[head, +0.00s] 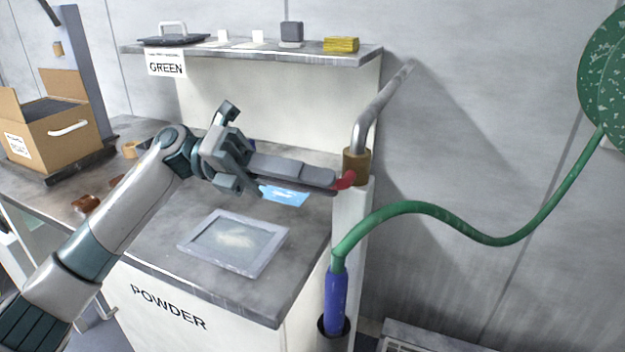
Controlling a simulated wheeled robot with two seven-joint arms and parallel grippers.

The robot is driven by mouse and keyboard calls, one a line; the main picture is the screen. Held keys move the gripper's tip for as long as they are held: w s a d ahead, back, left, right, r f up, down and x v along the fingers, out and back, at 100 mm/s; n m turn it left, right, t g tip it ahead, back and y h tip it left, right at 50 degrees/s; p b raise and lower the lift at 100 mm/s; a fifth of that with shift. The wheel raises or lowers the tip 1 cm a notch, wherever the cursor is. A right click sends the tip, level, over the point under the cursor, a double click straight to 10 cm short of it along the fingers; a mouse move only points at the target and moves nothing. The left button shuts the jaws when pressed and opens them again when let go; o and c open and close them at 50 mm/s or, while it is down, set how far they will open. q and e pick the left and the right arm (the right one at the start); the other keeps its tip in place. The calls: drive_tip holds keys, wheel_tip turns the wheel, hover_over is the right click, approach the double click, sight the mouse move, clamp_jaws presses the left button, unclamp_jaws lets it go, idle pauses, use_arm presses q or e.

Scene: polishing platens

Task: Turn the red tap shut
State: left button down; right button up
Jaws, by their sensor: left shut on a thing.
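The red tap handle (346,180) sticks out to the left from a brass-coloured valve body (356,164) on top of a pale post at the counter's right end. A grey metal pipe (378,112) rises from the valve to the upper right. My left gripper (333,183) reaches in from the left above the counter, with its long grey fingers shut on the red handle. The fingertips hide part of the handle, so its full angle is hard to tell. My right gripper is not in view.
The grey counter (190,255) carries a framed plate (234,241) and a blue packet (284,195). A shelf (270,52) with small blocks stands behind. A green hose (470,235) with a blue grip (335,300) hangs right. A cardboard box (62,135) stands left.

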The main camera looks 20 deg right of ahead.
use_arm(q)
drive_tip(key=shift+f, duration=0.1)
drive_tip(key=c, duration=1.8)
unclamp_jaws()
drive_tip(key=shift+o, duration=0.2)
